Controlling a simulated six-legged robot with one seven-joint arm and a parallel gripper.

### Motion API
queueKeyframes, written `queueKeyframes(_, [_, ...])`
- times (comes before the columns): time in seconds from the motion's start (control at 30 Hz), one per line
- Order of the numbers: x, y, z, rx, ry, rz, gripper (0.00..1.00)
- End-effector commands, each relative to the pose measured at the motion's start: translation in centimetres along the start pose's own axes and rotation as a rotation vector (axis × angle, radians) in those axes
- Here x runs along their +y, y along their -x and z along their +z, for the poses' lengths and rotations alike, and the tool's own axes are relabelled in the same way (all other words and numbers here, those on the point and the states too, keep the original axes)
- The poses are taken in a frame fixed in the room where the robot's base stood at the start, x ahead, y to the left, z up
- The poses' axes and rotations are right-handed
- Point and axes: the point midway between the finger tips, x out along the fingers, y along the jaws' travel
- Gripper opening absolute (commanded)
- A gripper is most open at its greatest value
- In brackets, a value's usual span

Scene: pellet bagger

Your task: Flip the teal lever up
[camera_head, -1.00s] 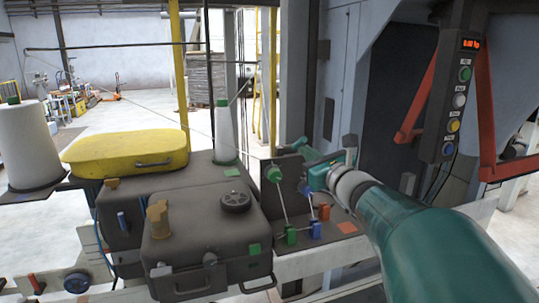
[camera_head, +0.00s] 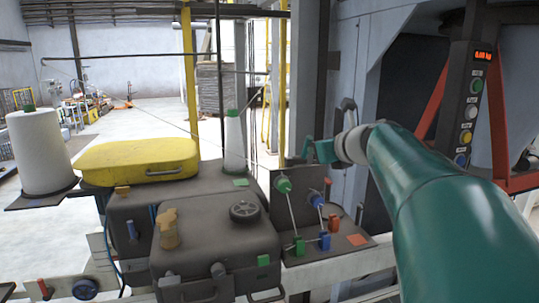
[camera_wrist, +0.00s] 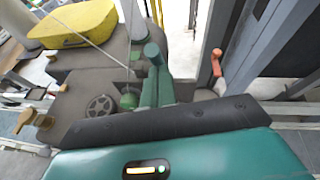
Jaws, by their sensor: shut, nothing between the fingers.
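A small dark lever panel (camera_head: 293,214) stands right of the grey bagging machine. It carries a lever with a green knob (camera_head: 283,184), standing up and slightly tilted, and a lever with a blue knob (camera_head: 317,200). A red knob (camera_head: 327,183) shows beside them. I cannot tell a separate teal lever from these. My teal gripper (camera_head: 307,150) is shut and empty, above and behind the panel in the picture. In the wrist view its fingers (camera_wrist: 152,75) are together, with a green knob (camera_wrist: 128,100) just left of them.
A yellow case (camera_head: 138,158) lies on the machine, with a white thread cone (camera_head: 40,150) at left and a smaller cone (camera_head: 234,140) behind. A button column (camera_head: 468,110) and red brackets (camera_head: 499,125) stand at right. A thread runs above the machine.

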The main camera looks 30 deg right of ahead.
Motion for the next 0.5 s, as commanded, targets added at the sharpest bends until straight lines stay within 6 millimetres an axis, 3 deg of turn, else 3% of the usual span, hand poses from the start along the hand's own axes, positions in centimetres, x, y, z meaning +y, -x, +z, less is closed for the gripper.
queueKeyframes(0.5, [-0.5, -1.4, 2.6, 0.355, -0.048, 0.05, 0.0])
